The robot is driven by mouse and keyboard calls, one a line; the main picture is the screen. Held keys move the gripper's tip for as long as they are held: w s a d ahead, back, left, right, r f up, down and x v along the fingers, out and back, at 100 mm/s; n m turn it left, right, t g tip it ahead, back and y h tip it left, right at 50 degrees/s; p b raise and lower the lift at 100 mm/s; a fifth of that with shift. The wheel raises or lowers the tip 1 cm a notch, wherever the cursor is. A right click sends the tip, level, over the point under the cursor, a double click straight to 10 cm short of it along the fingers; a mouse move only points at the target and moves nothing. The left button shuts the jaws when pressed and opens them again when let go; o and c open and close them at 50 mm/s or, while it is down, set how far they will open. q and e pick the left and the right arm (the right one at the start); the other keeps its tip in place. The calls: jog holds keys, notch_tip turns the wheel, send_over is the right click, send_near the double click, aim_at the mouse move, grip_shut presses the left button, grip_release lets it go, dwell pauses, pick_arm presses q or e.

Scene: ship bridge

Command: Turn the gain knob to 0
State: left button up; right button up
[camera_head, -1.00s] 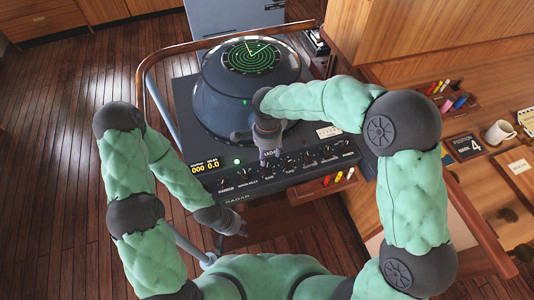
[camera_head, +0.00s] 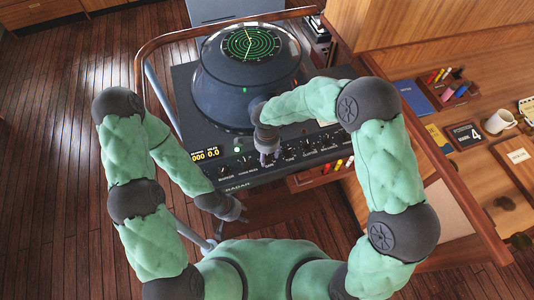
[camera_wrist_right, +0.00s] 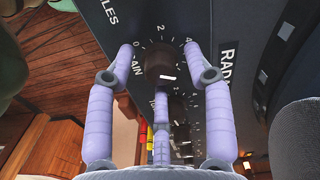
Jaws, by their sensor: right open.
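The gain knob (camera_wrist_right: 160,64) is dark and round, with a printed scale around it showing 0, 2 and 4. A partly covered label ending in "AIN" stands beside it in the right wrist view. Its white mark points toward the bottom of that picture, away from the 0. My right gripper (camera_wrist_right: 158,50) is open, with its fingers on either side of the knob; I cannot tell whether they touch it. In the head view this gripper (camera_head: 267,160) hides the knob on the radar console (camera_head: 180,95). My left gripper (camera_head: 238,213) hangs below the console's front edge, its jaws unclear.
Other knobs (camera_head: 310,150) line the panel close to the right of my right gripper. A rail (camera_head: 160,42) runs around the console. Colored markers (camera_head: 338,164) sit below the panel. A wooden desk with a mug (camera_head: 499,130) stands at right.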

grip_shut()
